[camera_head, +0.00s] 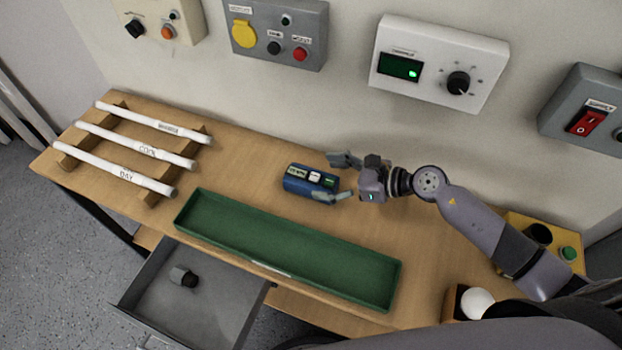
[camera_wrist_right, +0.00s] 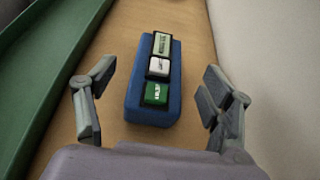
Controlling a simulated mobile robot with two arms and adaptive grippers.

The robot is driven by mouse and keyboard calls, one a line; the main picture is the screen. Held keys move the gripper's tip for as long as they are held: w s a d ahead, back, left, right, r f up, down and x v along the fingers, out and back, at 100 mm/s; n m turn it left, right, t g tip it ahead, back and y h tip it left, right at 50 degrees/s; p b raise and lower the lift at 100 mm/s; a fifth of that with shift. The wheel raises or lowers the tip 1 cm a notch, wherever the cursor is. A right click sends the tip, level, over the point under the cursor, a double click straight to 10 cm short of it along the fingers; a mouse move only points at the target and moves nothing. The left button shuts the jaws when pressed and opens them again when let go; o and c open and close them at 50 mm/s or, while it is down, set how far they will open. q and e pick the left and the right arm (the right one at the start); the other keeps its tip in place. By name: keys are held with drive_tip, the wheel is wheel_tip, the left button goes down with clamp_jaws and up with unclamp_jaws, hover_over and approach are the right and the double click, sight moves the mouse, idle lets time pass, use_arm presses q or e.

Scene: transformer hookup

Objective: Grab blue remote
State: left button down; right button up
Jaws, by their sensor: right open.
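The blue remote (camera_head: 296,185) lies on the wooden table behind the green tray. It has a small label display, a white button and a green button on top. In the right wrist view the remote (camera_wrist_right: 150,106) lies lengthwise between my two fingers. My right gripper (camera_head: 343,178) is open, its fingers on either side of the remote's near end, with a visible gap on both sides. It also shows in the right wrist view (camera_wrist_right: 158,100). My left gripper is not in view.
The green tray (camera_head: 185,214) sits in front of the remote. White labelled tubes (camera_head: 146,151) rest on a wooden rack at the left. An open grey drawer (camera_head: 215,320) holds a small dark object. A wall with control boxes stands behind. A white ball (camera_head: 477,302) is at the right.

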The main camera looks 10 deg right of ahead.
sight(319, 178)
drive_tip(key=x, duration=0.2)
drive_tip(key=p+x, duration=0.1)
drive_tip(key=x, duration=0.2)
drive_tip(key=shift+f, duration=0.45)
drive_tip(key=shift+c, duration=0.6)
drive_tip(key=c, duration=1.2)
drive_tip(key=shift+c, duration=0.2)
drive_tip(key=shift+r, duration=0.15)
